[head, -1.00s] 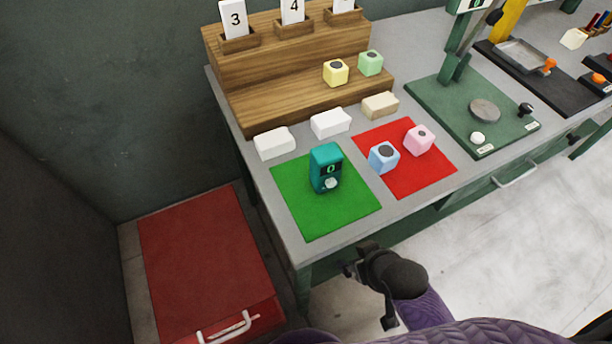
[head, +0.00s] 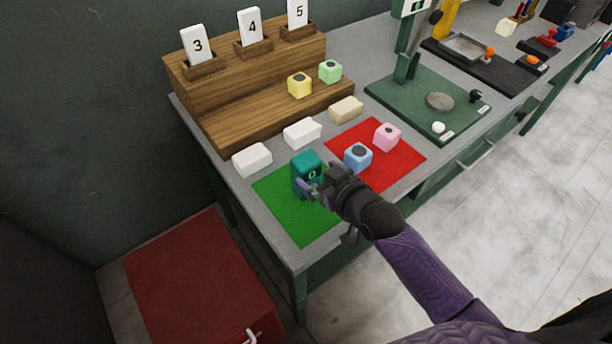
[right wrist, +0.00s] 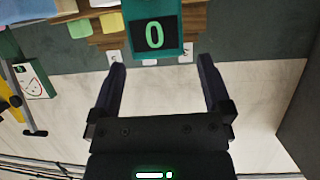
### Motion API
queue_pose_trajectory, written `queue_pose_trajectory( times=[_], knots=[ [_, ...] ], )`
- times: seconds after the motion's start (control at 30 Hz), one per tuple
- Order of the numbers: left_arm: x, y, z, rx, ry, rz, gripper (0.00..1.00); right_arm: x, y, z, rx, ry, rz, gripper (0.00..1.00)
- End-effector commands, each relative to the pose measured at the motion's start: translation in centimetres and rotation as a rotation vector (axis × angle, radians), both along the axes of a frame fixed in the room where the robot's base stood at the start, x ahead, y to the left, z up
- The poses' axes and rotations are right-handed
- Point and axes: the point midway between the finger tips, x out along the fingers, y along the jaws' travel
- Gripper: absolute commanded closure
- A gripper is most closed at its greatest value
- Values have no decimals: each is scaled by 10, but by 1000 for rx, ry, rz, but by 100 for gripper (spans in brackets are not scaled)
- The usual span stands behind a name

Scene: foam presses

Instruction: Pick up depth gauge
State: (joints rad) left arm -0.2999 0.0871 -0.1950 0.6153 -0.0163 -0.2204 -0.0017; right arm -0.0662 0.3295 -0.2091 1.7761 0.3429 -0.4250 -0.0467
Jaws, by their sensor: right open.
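The depth gauge (head: 305,169) is a teal block with a dark display reading 0. It stands upright on the green mat (head: 300,222). It also shows in the right wrist view (right wrist: 171,49), at the top middle, ahead of the fingertips. My right gripper (head: 317,190) is open at the front of the gauge, and its hand hides the gauge's lower part in the head view. In the right wrist view both fingers (right wrist: 163,72) are spread with nothing between them. I cannot tell whether a finger touches the gauge. My left gripper is not in view.
A red mat (head: 405,160) beside it holds a blue block (head: 358,157) and a pink block (head: 387,137). White blocks (head: 302,133) and a wooden shelf (head: 235,125) stand behind. A green press base (head: 410,97) is to the right. A red cabinet (head: 195,280) stands below left.

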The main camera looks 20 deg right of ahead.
Motion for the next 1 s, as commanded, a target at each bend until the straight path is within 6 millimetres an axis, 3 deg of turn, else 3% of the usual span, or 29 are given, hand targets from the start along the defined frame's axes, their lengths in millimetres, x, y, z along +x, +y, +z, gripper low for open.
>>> queue_pose_trajectory(
  times=[0.23,0.33,0.6,1.0],
  knots=[
    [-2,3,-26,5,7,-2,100,36,7,-32,0,3,0,0],
    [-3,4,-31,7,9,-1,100,50,11,-37,0,2,-1,0],
    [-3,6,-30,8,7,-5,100,55,12,-35,-1,4,0,2],
    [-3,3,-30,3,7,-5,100,54,12,-35,-1,4,0,87]
  ],
)
